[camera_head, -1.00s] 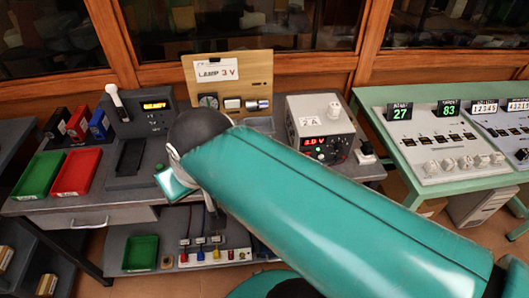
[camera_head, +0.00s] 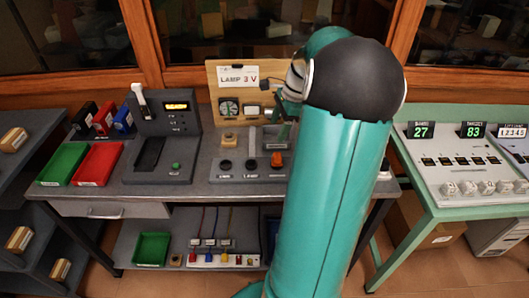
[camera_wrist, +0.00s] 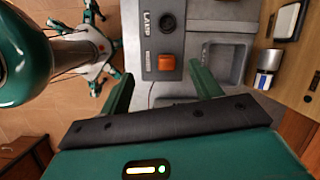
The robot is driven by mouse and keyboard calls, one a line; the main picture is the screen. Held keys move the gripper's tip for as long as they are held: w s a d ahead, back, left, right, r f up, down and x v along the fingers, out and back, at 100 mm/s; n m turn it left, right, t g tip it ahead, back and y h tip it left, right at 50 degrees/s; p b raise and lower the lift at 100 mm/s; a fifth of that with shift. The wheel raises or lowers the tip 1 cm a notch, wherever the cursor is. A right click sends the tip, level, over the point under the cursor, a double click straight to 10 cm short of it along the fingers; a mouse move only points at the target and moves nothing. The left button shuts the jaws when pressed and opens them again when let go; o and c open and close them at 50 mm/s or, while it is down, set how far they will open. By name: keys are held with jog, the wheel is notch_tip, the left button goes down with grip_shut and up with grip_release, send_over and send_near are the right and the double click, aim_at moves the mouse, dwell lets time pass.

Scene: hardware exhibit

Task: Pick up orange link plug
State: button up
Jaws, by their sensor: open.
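The orange link plug (camera_head: 277,159) sits at the right end of a grey panel on the bench, next to black round sockets. In the wrist view, the orange plug (camera_wrist: 167,62) shows as a small block on the grey panel strip, beside a black round socket (camera_wrist: 166,22). My gripper (camera_wrist: 161,70) is open, with its two green fingers on either side of the plug in the picture. They do not appear to touch it. In the head view my gripper (camera_head: 284,128) is partly hidden by my arm, above and behind the plug.
A wooden board labelled LAMP 3 V (camera_head: 238,76) stands behind the panel. A black device with a display (camera_head: 176,120), a green tray (camera_head: 62,165) and a red tray (camera_head: 97,165) are to the left. A green table (camera_head: 440,205) with a meter console is at right.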

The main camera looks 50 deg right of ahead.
aim_at(277, 155)
jog(key=s+d+f+m, duration=0.2)
jog(key=s+d+m, duration=0.1)
jog(key=d, duration=0.2)
jog(key=shift+t+y, duration=0.3)
jog(key=shift+t, duration=0.1)
jog(key=x, duration=1.4)
jog(key=shift+a, duration=0.15)
jog(key=shift+r, duration=0.1)
jog(key=c, duration=1.1)
